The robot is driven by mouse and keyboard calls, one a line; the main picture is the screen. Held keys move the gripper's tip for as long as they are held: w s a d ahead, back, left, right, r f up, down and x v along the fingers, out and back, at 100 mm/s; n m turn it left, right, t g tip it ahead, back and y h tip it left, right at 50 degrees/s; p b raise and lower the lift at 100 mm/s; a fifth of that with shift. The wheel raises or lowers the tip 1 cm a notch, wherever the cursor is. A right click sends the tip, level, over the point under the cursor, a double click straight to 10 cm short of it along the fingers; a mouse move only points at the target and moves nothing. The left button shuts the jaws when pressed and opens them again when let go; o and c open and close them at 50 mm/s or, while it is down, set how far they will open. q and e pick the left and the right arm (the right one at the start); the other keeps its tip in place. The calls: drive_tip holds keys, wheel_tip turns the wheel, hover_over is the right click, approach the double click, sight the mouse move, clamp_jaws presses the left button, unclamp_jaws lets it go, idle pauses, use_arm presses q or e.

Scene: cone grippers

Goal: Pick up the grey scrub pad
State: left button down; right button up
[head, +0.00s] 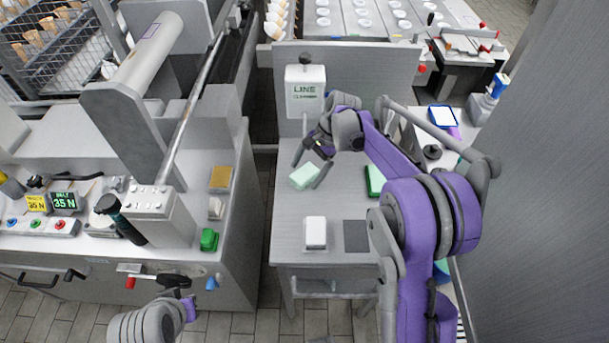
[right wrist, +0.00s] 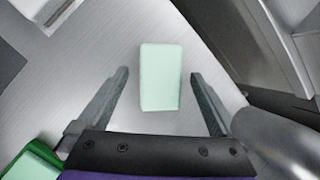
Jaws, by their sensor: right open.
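A flat dark grey square (head: 356,236), which looks like the grey scrub pad, lies near the front of the small metal table (head: 284,240). It appears as a dark grey patch at the left edge of the right wrist view (right wrist: 8,48). My right gripper (head: 305,177) is open above the table, further back and left of the grey square. A pale mint block (head: 303,174) lies between and just beyond its fingers; in the right wrist view the mint block (right wrist: 160,77) is clear of both fingers. My left gripper (head: 184,303) shows only partly at the bottom left; its fingers cannot be made out.
A white block (head: 315,231) lies left of the grey square. A green pad (head: 375,181) lies behind it, beside my right arm. A white LINE dispenser (head: 305,90) stands at the back. A machine (head: 232,265) with a tan pad (head: 221,179) stands left, across a gap.

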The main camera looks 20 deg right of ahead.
drive_tip(key=c, duration=1.5)
drive_tip(key=shift+r, duration=0.15)
drive_tip(key=shift+r, duration=0.25)
drive_tip(key=shift+d+r, duration=0.2)
drive_tip(key=shift+c, duration=0.2)
drive_tip(key=d, duration=0.5)
drive_tip(key=w+d, duration=0.1)
drive_tip(key=d, duration=0.2)
wheel_tip(320, 180, up, 14)
drive_tip(key=shift+a+p, duration=0.2)
drive_tip(key=shift+p, duration=0.1)
drive_tip(key=shift+f, duration=0.1)
